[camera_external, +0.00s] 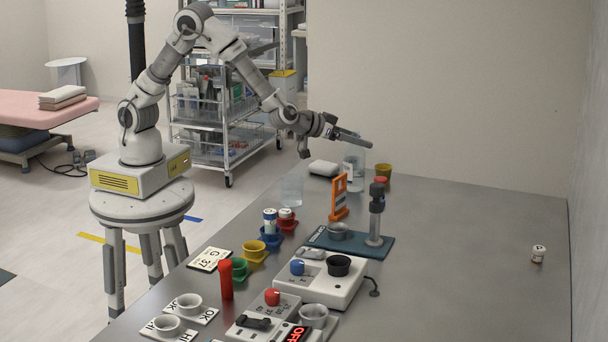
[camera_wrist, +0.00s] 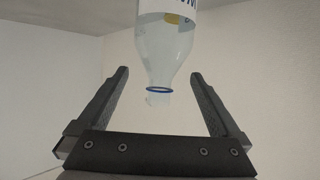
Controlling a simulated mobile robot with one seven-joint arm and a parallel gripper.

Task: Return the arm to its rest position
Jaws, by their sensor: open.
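My gripper (camera_external: 352,138) is at the end of my outstretched arm, above the far left part of the grey table. It also shows in the wrist view (camera_wrist: 162,78), its two dark fingers spread apart with nothing clamped between them. A clear bottle (camera_wrist: 168,50) with a blue neck ring and part of a label lies beyond the fingers in that view, neck toward the gap. A clear container (camera_external: 354,162) shows just below my fingers in the external view, probably the same bottle. Contact cannot be told.
Devices and cups fill the front left. A small jar (camera_external: 538,254) stands right; the table between is clear.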

